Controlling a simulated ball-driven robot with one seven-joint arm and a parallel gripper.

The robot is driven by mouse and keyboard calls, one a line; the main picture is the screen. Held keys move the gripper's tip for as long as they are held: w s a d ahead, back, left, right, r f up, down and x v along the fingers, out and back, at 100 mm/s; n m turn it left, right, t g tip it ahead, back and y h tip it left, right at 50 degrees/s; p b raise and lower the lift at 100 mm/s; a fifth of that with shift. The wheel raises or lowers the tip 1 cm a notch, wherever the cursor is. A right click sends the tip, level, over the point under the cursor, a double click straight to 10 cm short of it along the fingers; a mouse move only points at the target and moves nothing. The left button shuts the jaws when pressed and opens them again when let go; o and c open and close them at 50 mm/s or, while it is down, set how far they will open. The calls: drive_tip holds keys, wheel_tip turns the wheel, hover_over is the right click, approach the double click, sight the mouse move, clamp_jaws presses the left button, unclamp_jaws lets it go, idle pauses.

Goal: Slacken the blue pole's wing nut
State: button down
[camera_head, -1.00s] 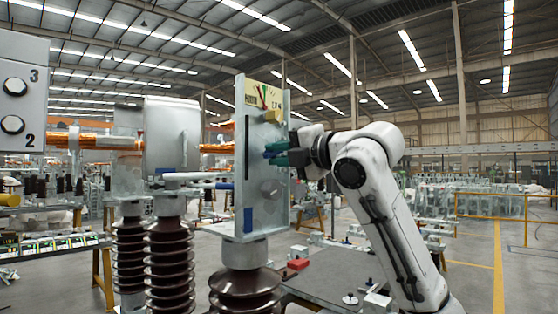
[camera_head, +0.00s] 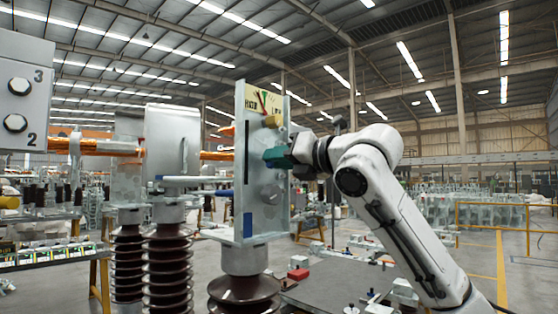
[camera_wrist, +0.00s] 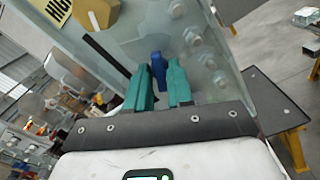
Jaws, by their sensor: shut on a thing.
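A blue wing nut (camera_wrist: 158,68) shows in the wrist view between the two teal fingers of my gripper (camera_wrist: 158,88). My gripper is shut on it. In the head view my gripper (camera_head: 276,157) reaches in from the right and meets the face of the upright grey metal plate (camera_head: 255,205). The fingers hide the wing nut there. A yellow knob (camera_head: 273,121) sits above the fingers on the same plate, and also shows in the wrist view (camera_wrist: 96,12). A grey knob (camera_head: 271,190) sits below them.
The plate stands on a brown ribbed insulator (camera_head: 245,292), with similar insulators to its left. A row of bolts (camera_wrist: 207,60) runs close to the right finger. A grey numbered box (camera_head: 22,95) is at far left. A work table (camera_head: 340,285) with small parts lies below the arm.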

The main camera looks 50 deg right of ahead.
drive_tip(key=shift+f+n, duration=0.25)
drive_tip(key=shift+n, duration=0.05)
drive_tip(key=shift+w, duration=0.1)
drive_tip(key=c, duration=1)
unclamp_jaws()
drive_tip(key=shift+r, duration=0.15)
drive_tip(key=s+b, duration=0.2)
drive_tip(key=s, duration=0.9)
drive_tip(key=shift+d, duration=0.2)
